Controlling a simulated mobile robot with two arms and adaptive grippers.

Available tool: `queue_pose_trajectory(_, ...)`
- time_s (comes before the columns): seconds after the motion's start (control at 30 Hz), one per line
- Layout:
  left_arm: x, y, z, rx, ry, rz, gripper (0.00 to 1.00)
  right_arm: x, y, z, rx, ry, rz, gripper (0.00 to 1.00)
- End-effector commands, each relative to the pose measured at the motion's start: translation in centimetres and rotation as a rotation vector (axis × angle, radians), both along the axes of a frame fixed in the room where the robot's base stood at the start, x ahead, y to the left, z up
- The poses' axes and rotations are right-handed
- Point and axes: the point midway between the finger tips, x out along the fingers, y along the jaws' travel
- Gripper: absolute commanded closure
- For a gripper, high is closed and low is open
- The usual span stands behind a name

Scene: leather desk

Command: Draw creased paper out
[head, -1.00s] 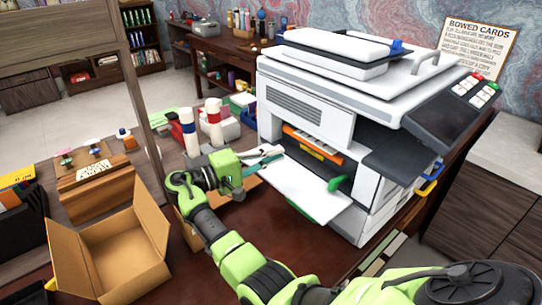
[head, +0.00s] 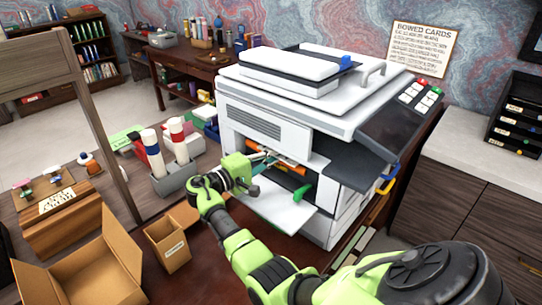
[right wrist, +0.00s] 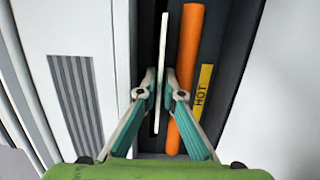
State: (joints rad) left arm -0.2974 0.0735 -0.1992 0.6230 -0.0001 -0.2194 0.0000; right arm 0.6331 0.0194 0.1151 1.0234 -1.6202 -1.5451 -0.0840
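The white printer (head: 262,120) stands open at the front, with its white flap (head: 280,208) folded down and a green lever (head: 301,193) beside the opening. My right gripper (head: 264,159) reaches into the opening by the orange roller (head: 290,169). In the right wrist view, the creased paper (right wrist: 163,40) shows edge-on as a thin white strip beside the orange roller (right wrist: 188,60). No crease can be made out. My left gripper is out of view.
A yellow HOT label (right wrist: 203,92) sits close right of the roller. A small labelled carton (head: 172,250) and a larger open carton (head: 90,265) stand at the left. A grey holder (head: 178,178) with bottles is behind my arm. A dark control panel (head: 377,101) juts out at right.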

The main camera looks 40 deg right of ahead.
Motion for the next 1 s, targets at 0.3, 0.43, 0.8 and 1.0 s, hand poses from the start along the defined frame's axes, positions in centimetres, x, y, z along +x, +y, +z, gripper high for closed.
queue_pose_trajectory(0.3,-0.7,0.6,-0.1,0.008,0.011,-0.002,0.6,0.0,0.0,0.0,0.0,0.001,0.0,1.0)
queue_pose_trajectory(0.43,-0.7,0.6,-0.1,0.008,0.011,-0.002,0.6,0.0,0.2,0.0,0.0,0.001,0.001,1.0)
queue_pose_trajectory(0.8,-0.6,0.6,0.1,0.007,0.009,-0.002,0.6,-0.2,3.0,0.0,0.0,0.002,0.002,1.0)
queue_pose_trajectory(1.0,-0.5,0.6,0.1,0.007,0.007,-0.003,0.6,-0.3,4.6,-0.1,0.0,0.001,0.002,1.0)
